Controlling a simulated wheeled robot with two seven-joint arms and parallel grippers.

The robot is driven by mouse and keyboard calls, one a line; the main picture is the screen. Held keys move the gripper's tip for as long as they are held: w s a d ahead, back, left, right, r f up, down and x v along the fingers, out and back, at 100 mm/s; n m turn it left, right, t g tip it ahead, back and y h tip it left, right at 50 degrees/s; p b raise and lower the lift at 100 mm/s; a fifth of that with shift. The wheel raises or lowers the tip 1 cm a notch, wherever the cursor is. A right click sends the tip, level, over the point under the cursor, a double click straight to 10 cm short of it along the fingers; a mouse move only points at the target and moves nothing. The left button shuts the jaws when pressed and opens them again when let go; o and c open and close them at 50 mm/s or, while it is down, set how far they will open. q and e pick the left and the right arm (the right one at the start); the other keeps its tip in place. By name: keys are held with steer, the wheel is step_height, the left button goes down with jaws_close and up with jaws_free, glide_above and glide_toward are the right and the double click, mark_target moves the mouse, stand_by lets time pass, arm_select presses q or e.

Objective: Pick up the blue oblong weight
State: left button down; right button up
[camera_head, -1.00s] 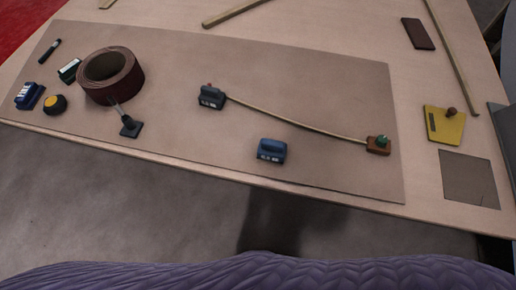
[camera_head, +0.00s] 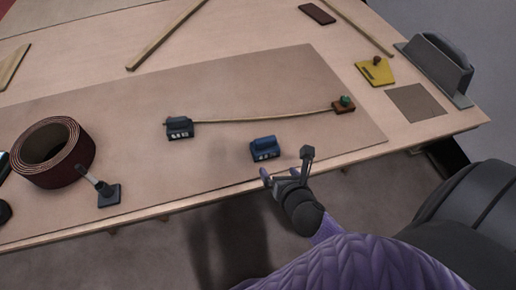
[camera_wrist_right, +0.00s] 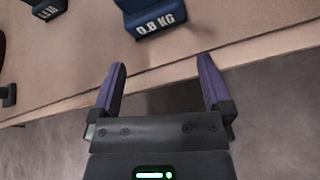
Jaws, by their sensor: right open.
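The blue oblong weight (camera_head: 265,148) sits on the brown mat near the table's front edge. In the right wrist view the blue weight (camera_wrist_right: 155,17) shows at the top, with white lettering that reads 0.8 KG. My right gripper (camera_head: 286,164) is open and empty at the front edge of the table, just right of and nearer than the weight, apart from it. In the wrist view its two purple fingers (camera_wrist_right: 160,78) are spread, with only table edge and floor between them. My left gripper is not in view.
A brown coil (camera_head: 52,153) and a black-based tool (camera_head: 108,194) lie left. The mat (camera_head: 215,165) around the weight is clear.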

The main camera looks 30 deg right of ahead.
mark_target(266, 143)
steer(key=r+n, duration=0.1)
steer(key=w+r+t, duration=0.1)
steer(key=r+n, duration=0.1)
steer(key=shift+w+a+r+n, duration=0.15)
steer(key=shift+w+r+n, duration=0.1)
steer(key=shift+r+n, duration=0.05)
steer(key=shift+w+n+t+h+b, duration=0.3)
steer(key=shift+w+b, duration=0.2)
steer(key=shift+w, duration=0.15)
steer(key=b+x, duration=0.1)
steer(key=x, duration=0.2)
steer(key=b+x, duration=0.2)
steer(key=x, duration=0.1)
steer(key=shift+s+d+f, duration=0.1)
steer(key=shift+d+f, duration=0.15)
steer(key=shift+f, duration=0.2)
steer(key=shift+b+x, duration=0.4)
steer(key=shift+x, duration=0.8)
steer(key=shift+r, duration=0.2)
steer(key=c, duration=1.3)
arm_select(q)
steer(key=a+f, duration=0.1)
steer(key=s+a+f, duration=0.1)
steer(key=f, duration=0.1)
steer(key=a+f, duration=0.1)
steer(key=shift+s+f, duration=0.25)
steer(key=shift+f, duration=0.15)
arm_select(e)
jaws_close()
